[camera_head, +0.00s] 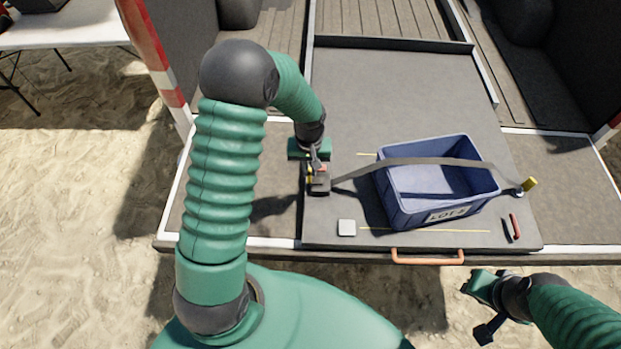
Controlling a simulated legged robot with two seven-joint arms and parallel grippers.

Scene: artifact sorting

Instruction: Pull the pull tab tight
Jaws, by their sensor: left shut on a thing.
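A grey strap (425,161) runs over a blue crate (440,218) from a dark buckle (318,186) on the left to a yellow-topped fitting on the right. The strap arches above the crate's rim. My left gripper (315,163) is right above the buckle, shut on a small piece there that looks like the pull tab. The fingers mostly hide the tab; small red and yellow bits show beside them. My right gripper (482,303) hangs at the lower right, off the platform's front edge and away from the strap. Its finger opening is unclear.
The crate stands on a grey sliding board (400,85) with an orange handle (427,257) at its front edge. A small light square (346,227), a red handle (514,227) and the yellow-topped fitting (528,184) are nearby. A red-white post (155,50) stands left. The board behind the crate is clear.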

